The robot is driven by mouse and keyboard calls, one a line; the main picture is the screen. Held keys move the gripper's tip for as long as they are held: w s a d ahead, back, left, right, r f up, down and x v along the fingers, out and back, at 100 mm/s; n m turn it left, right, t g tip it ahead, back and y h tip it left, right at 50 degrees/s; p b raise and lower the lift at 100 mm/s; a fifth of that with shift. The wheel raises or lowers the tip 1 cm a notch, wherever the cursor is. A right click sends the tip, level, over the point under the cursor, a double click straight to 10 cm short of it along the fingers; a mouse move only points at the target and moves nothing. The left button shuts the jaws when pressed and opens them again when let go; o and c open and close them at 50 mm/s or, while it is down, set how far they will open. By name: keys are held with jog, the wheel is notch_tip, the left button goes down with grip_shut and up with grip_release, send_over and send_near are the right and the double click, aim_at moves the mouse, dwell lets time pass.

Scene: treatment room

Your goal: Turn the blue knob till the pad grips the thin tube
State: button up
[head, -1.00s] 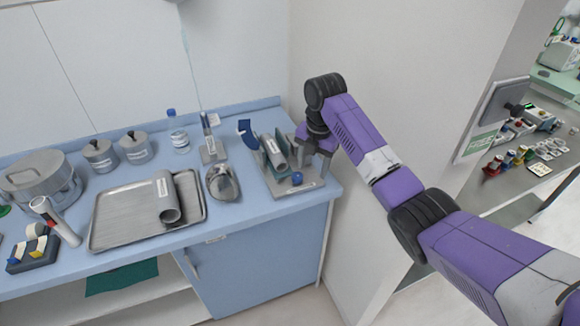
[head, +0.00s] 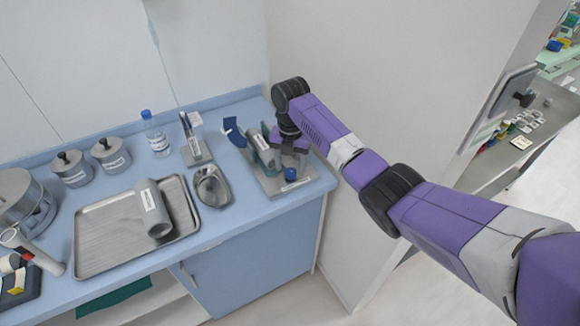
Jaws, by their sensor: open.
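The blue knob (head: 290,174) sits at the front of a grey clamp fixture near the right end of the blue counter. The fixture's flat base plate (head: 272,187) lies on the counter. A grey tube (head: 261,149) with a pale label lies tilted in the fixture, and a dark blue curved piece (head: 234,132) stands at its back left. The pad cannot be made out clearly, nor whether it touches a tube. My gripper (head: 288,154) points down over the fixture, just behind and above the knob. It is open, and its fingertips are partly hidden.
Left of the fixture are a steel kidney dish (head: 212,188), a small upright stand (head: 196,148) and a water bottle (head: 155,136). A metal tray (head: 90,233) holds a large grey tube (head: 153,207). Two lidded pots stand behind it. A wall closes off the right side.

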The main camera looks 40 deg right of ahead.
jog(key=shift+f, duration=0.85)
grip_shut()
